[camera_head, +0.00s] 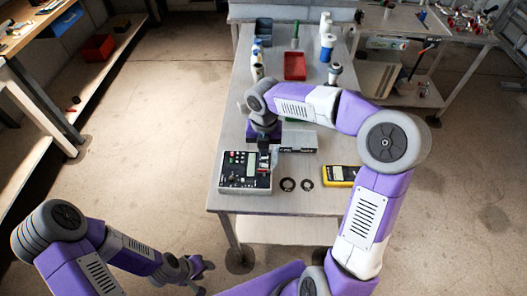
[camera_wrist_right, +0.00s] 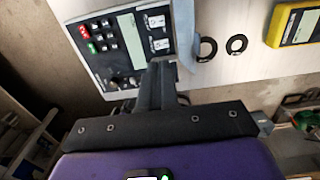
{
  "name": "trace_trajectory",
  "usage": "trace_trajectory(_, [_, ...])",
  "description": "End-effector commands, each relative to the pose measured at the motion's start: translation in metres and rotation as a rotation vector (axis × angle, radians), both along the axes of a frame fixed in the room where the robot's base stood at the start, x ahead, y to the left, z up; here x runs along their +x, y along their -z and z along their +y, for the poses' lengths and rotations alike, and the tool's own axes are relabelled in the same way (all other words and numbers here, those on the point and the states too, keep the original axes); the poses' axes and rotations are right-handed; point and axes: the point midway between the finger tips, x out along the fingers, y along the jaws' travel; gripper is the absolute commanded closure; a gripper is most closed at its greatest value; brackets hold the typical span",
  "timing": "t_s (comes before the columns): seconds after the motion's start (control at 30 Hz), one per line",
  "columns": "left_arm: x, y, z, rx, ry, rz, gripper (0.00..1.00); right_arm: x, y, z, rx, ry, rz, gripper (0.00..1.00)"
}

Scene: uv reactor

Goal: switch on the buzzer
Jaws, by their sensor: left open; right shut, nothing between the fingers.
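A control panel box (camera_head: 232,184) stands at the near left of the table. In the right wrist view the panel (camera_wrist_right: 122,66) shows a pale display, red and green buttons, several dark buttons, two white switches (camera_wrist_right: 157,32) and dark knobs near its lower edge. I cannot read which control belongs to the buzzer. My right gripper (camera_head: 263,150) is shut and empty, pointing down at the panel's right part. In the wrist view its fingers (camera_wrist_right: 158,70) overlap the panel's lower right edge; I cannot tell whether they touch. My left gripper (camera_head: 200,268) is open, low in front of the table, far from the panel.
Two black rings (camera_head: 297,184) and a yellow multimeter (camera_head: 340,175) lie right of the panel. A grey box (camera_head: 298,140) stands behind the rings. A red tray (camera_head: 295,66) and bottles (camera_head: 327,45) are farther back. My right arm spans the table's right side.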

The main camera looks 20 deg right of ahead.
Motion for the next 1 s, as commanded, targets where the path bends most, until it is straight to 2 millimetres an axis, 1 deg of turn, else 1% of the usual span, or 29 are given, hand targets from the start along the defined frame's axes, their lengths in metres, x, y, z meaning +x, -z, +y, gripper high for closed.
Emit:
trace_trajectory(0.03, [0.0, -0.006, 0.0, 0.0, 0.0, 0.0, 0.57, 0.001, -0.016, 0.001, 0.001, -0.002, -0.004, 1.0])
trace_trajectory(0.1, [0.0, -0.011, 0.0, 0.0, 0.0, 0.001, 0.57, 0.0, -0.031, 0.001, 0.0, -0.001, -0.002, 1.0])
trace_trajectory(0.2, [0.0, -0.016, 0.0, 0.0, 0.0, 0.001, 0.57, 0.0, -0.05, 0.0, 0.0, -0.001, -0.002, 1.0])
trace_trajectory(0.33, [0.0, -0.02, 0.0, 0.0, 0.0, 0.001, 0.57, 0.0, -0.066, 0.0, -0.001, -0.002, -0.002, 1.0])
trace_trajectory(0.5, [0.0, -0.022, 0.0, 0.0, 0.0, 0.001, 0.57, 0.0, -0.075, 0.0, -0.001, -0.001, 0.0, 1.0])
trace_trajectory(1.0, [0.0, -0.021, 0.0, 0.0, 0.0, 0.001, 0.57, 0.0, -0.075, 0.0, -0.001, -0.001, 0.0, 1.0])
